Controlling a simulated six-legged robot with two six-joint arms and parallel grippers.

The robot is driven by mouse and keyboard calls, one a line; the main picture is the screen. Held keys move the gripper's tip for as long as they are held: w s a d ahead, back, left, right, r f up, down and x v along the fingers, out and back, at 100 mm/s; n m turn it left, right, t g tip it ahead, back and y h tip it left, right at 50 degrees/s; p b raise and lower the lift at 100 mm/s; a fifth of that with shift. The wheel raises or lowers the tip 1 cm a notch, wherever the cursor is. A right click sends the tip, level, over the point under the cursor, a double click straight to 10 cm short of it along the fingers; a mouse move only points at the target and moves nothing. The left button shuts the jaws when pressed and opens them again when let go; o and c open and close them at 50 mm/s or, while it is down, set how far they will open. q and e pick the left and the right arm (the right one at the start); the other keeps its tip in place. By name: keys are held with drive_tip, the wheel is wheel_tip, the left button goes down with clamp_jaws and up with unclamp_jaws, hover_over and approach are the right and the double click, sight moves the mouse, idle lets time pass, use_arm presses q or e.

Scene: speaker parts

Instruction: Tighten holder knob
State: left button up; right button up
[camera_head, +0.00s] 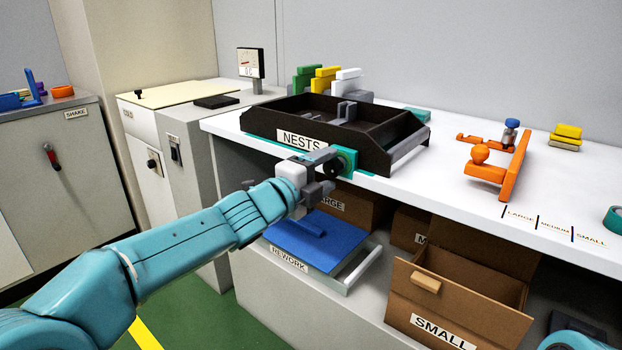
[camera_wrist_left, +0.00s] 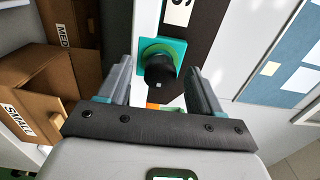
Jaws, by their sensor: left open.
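A round black knob (camera_head: 334,168) sits on a teal square plate (camera_head: 349,156) at the front right of the dark tray labelled NESTS (camera_head: 372,155), by the bench's front edge. In the left wrist view the knob (camera_wrist_left: 159,69) faces me on the teal plate (camera_wrist_left: 177,47). My left gripper (camera_head: 329,172) is at the plate, level with the knob. In the left wrist view its fingers (camera_wrist_left: 158,80) are open, one on each side of the knob, with gaps at both sides. I cannot tell how deep the knob lies between them. My right gripper does not show.
The white bench (camera_head: 460,210) holds an orange fixture (camera_head: 508,165) and yellow blocks (camera_head: 566,134) to the right. Below are a blue REWORK tray (camera_head: 316,240) and cardboard boxes, including the SMALL box (camera_head: 455,307). The bench edge is close to my left gripper.

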use_arm(q)
drive_tip(key=p+v, duration=0.1)
drive_tip(key=v, duration=1.5)
